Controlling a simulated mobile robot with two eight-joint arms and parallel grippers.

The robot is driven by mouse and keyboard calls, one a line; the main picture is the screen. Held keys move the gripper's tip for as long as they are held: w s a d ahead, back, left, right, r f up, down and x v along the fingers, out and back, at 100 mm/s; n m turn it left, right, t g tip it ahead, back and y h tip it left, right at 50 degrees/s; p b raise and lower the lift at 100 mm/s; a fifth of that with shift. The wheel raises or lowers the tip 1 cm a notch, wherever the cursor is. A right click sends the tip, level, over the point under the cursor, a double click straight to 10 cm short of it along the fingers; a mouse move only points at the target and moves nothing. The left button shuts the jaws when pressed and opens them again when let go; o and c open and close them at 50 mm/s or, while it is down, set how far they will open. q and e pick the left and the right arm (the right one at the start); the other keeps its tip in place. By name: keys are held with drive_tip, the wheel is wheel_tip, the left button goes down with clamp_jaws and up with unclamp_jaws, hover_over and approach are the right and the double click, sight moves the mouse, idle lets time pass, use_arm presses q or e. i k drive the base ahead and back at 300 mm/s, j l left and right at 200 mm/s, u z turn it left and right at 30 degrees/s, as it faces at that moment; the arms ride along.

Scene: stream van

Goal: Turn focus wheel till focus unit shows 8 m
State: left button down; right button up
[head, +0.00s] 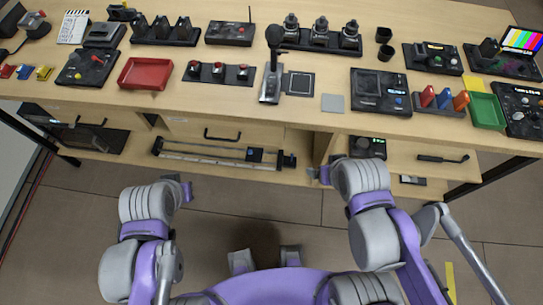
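I cannot tell for sure which device is the focus unit, and no readout is legible. A black unit with a knob and a small green display (367,147) sits in the opening under the table top, right of centre. Another dark unit with a small lit screen (433,58) stands on the table at the back right. No focus wheel can be made out clearly. My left gripper (186,190) and my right gripper (320,175) are both in front of the table, below its top. The right one is left of the black unit, apart from it. Their finger gaps are too small to read.
The wooden table (300,110) carries a red tray (146,73), a green tray (486,111), a microphone (271,75), a switch panel (219,73) and several control boxes. Below are drawers with handles and a slider rail (220,155). The floor in front is clear.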

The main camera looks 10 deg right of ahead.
sight(362, 144)
drive_tip(key=z, duration=1.55)
drive_tip(key=k+l, duration=0.2)
drive_tip(key=k+u, duration=0.05)
